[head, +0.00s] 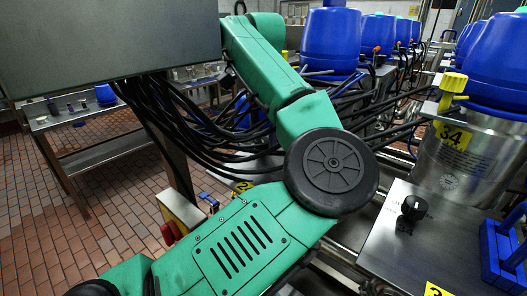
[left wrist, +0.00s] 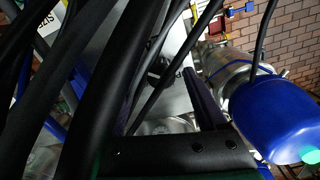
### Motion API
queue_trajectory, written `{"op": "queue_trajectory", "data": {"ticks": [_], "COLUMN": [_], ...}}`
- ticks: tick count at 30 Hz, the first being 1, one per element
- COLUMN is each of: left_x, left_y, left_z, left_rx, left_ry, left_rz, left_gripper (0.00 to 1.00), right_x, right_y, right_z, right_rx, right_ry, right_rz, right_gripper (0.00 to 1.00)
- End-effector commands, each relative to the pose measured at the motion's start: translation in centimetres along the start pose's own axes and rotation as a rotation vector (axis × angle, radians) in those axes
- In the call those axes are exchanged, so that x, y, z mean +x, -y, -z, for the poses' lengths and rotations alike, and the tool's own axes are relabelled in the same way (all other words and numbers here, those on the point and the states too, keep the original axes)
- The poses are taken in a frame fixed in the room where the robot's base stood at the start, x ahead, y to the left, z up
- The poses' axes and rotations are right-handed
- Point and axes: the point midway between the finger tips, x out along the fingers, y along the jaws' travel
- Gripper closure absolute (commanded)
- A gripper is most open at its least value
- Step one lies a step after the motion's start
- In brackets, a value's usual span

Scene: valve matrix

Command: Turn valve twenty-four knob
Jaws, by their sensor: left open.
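In the left wrist view a dark knob (left wrist: 158,75) sits on a pale metal panel (left wrist: 120,50), partly covered by black cables; no number is readable beside it. My left gripper (left wrist: 172,85) shows there as a dark bracket with fingers reaching toward the panel. It is open, with the knob roughly between the fingers; I cannot tell whether they touch. In the head view my green arm hides this area, and the gripper itself is not clear. A yellow tag (head: 242,187) starting with "2" is partly hidden behind the arm. My right gripper is not in view.
Blue-topped tanks (head: 331,40) line the back. Black cables (head: 200,120) hang beside my arm. A bench (head: 110,155) stands left, with open tiled floor around it.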

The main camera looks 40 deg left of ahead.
Motion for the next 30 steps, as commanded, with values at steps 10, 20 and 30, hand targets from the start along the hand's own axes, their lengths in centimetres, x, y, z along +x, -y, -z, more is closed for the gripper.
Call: {"op": "queue_trajectory", "data": {"ticks": [10, 20, 30], "left_x": [-0.13, -0.16, -0.22], "left_y": [0.01, 0.01, -0.02], "left_z": [0.00, -0.01, -0.01], "left_rx": [0.000, 0.016, 0.173], "left_ry": [0.001, 0.001, 0.001], "left_rz": [0.000, 0.001, 0.002], "left_gripper": [0.80, 1.00, 1.00], "right_x": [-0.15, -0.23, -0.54], "right_y": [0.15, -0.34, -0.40], "right_z": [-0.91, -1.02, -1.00], "right_rx": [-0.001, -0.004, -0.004], "right_ry": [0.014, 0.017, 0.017], "right_rz": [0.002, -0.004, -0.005], "right_gripper": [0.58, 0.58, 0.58]}}
